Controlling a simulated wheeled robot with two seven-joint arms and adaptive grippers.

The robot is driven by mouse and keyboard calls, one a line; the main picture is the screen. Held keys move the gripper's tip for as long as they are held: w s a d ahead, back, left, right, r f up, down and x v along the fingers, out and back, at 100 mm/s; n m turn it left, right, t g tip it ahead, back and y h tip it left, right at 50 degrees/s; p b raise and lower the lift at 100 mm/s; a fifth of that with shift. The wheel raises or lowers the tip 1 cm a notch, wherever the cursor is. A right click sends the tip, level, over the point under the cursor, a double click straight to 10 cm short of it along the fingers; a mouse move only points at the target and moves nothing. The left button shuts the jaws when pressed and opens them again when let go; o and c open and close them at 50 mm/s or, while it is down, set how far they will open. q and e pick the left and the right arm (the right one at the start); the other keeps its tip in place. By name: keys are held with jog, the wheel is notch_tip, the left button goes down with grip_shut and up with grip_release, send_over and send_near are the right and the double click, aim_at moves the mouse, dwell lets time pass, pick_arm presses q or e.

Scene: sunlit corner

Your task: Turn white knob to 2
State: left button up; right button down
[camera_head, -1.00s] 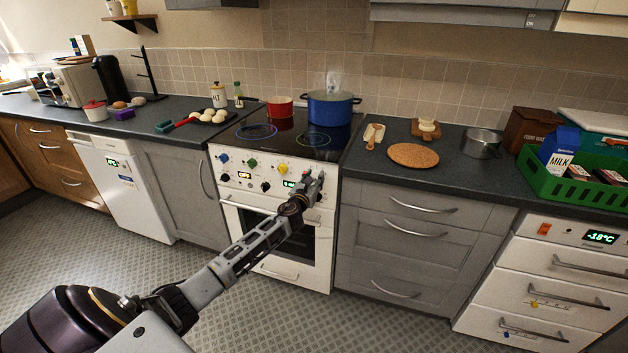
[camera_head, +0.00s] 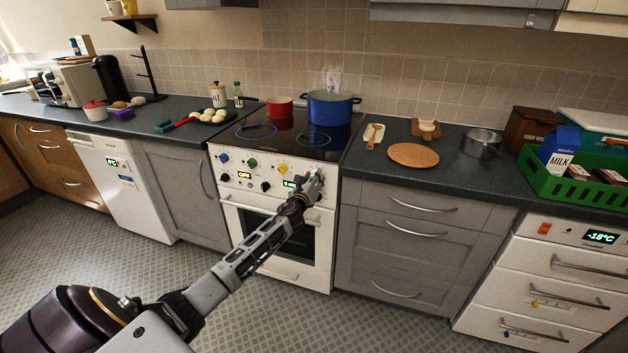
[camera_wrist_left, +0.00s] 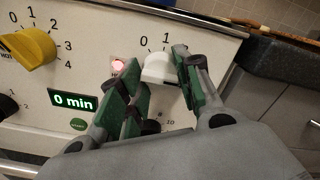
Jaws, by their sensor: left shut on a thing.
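The white knob (camera_wrist_left: 157,67) is on the stove's white front panel, in the left wrist view. Printed numbers 0 and 1 show above it, and other marks of its dial are hidden by the fingers. My left gripper (camera_head: 315,179) is at the right end of the panel. In the left wrist view its green-padded fingers (camera_wrist_left: 160,72) stand on either side of the white knob, shut on it. In the head view the gripper hides the knob. My right gripper is in neither view.
A yellow knob (camera_wrist_left: 30,51) and a lit "0 min" display (camera_wrist_left: 73,101) are left of the white knob. The stove (camera_head: 270,217) stands between grey cabinets. A blue pot (camera_head: 331,107) and a red pot (camera_head: 279,107) are on the hob. The floor in front is clear.

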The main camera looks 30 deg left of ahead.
pick_arm(q)
jog(key=shift+r+n, duration=0.1)
jog(key=shift+n, duration=5)
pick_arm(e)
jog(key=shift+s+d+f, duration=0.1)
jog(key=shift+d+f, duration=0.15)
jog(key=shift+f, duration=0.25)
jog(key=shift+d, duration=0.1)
pick_arm(q)
jog(key=o, duration=1)
jog(key=shift+o, duration=0.2)
jog(key=shift+s+d, duration=0.1)
jog(key=shift+s, duration=0.1)
jog(key=v, duration=1.1)
jog(key=shift+s, duration=0.25)
